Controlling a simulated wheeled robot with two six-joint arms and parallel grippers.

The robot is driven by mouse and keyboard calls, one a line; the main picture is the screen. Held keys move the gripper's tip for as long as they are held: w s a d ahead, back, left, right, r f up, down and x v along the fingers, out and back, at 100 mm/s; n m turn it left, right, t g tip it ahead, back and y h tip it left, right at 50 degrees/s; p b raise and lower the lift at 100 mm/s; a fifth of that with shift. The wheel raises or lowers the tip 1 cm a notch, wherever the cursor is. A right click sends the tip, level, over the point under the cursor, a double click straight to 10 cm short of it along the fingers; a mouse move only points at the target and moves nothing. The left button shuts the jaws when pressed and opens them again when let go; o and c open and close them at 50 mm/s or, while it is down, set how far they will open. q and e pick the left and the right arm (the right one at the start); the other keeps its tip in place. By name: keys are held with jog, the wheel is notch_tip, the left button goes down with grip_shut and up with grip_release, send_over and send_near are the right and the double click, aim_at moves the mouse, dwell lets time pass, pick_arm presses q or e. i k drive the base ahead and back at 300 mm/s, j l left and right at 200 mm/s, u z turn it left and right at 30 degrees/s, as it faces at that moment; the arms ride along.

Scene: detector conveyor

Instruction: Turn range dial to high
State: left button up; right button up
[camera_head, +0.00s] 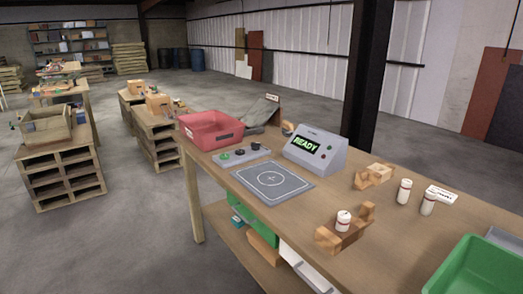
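A grey detector box (316,150) stands on the wooden table, its green screen reading READY. A small grey control panel (241,157) lies in front of the red bin. It carries a black round knob (255,146) at its right, a dark round control (239,152) in its middle and a green round control (224,156) at its left. Which of these is the range dial, and where its pointer stands, is too small to tell. Neither of my grippers is in view.
A red bin (211,142) stands behind the panel. To the right are wooden holders (328,241), several white canisters (404,192), a white card (442,195) and a green tray (472,271).

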aim_at(256, 146)
jog(key=i+j+z, duration=0.15)
jog(key=z, duration=0.3)
jog(key=j+z, duration=0.45)
jog(key=i+j+z, duration=0.1)
jog(key=j+z, duration=0.15)
jog(key=z, duration=0.2)
jog(key=j+z, duration=0.3)
jog(key=j, duration=1.6)
jog(key=k, duration=0.05)
